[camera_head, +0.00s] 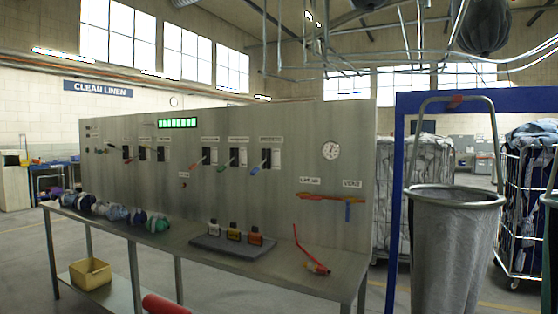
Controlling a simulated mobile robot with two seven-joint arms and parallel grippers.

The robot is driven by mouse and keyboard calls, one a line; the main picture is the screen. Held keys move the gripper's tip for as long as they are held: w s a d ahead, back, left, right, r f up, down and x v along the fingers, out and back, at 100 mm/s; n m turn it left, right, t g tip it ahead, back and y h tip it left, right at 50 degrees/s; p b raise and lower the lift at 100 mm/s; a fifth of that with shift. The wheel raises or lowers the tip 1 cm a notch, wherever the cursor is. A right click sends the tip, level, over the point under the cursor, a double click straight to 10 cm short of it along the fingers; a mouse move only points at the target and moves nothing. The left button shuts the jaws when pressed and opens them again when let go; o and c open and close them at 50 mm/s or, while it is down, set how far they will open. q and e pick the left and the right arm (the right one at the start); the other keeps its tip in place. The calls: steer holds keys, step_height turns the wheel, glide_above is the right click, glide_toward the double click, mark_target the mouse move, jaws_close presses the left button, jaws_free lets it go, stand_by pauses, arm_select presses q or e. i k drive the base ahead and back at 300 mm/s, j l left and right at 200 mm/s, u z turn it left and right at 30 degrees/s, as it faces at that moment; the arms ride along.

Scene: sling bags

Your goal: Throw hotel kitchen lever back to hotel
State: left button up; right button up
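A grey upright control panel (240,130) stands along the back of a metal table. Several smaller levers, such as a red-tipped one (128,158), sit at the panel's left. The labels above them are too small to read, so I cannot tell which is the hotel kitchen lever. Neither of my grippers is in view.
The metal table (215,284) carries a row of bundles (115,213), a dark tray (228,248) with small blocks, and a red bent tool (308,255). A yellow bin (90,273) sits on the lower shelf. A hanging grey bag (453,250) and blue frame (398,200) stand at right.

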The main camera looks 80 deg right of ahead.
mark_target(256, 170)
steer(key=z, duration=2.55)
steer(key=i+j+z, duration=0.15)
steer(key=i+j, duration=0.15)
steer(key=i+j+z, duration=0.35)
steer(key=i+j, duration=0.35)
steer(key=i+j+z, duration=0.15)
steer(key=i+j, duration=0.15)
steer(key=i+j+z, duration=0.15)
steer(key=j, duration=0.4)
steer(key=i+j+z, duration=0.2)
steer(key=i+j, duration=0.15)
steer(key=j, duration=0.15)
